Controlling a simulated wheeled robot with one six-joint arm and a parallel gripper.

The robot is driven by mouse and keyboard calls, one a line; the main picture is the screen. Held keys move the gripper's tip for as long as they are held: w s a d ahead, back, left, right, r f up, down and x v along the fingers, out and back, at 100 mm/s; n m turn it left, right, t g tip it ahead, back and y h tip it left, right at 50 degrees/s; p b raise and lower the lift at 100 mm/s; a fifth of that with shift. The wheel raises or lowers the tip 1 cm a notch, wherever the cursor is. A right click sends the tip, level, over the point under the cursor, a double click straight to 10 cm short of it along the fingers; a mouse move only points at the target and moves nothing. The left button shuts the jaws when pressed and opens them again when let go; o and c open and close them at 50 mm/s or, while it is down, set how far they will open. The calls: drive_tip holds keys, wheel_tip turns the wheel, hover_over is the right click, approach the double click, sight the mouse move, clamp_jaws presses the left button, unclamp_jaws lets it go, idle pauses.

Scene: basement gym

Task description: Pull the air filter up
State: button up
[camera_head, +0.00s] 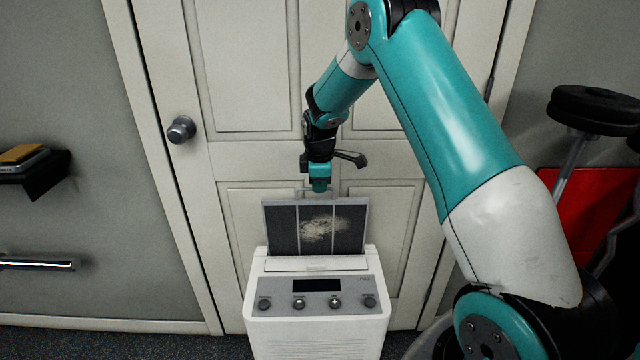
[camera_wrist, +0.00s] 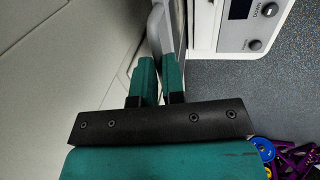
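The air filter (camera_head: 283,232) is a dark, framed panel with a pale dusty patch. It stands upright, well out of the slot in the top of the white air purifier (camera_head: 318,322), its lower end hidden inside. My gripper (camera_head: 320,187) points down at the handle on the filter's top edge. In the wrist view its two teal fingers (camera_wrist: 159,70) are close together, with the grey handle and filter edge (camera_wrist: 166,25) between them. The purifier's front with a display and knobs also shows in the wrist view (camera_wrist: 238,38).
A closed white door (camera_head: 245,70) with a round knob (camera_head: 181,129) stands behind the purifier. A small wall shelf (camera_head: 40,172) is at left. Dark weights (camera_head: 594,108) and a red panel (camera_head: 570,205) are at right. Colourful items (camera_wrist: 285,160) lie on the floor.

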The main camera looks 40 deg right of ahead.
drive_tip(key=o, duration=0.5)
drive_tip(key=shift+c, duration=0.2)
drive_tip(key=s+a+r, duration=0.2)
drive_tip(key=s+r, duration=0.1)
drive_tip(key=r, duration=1.4)
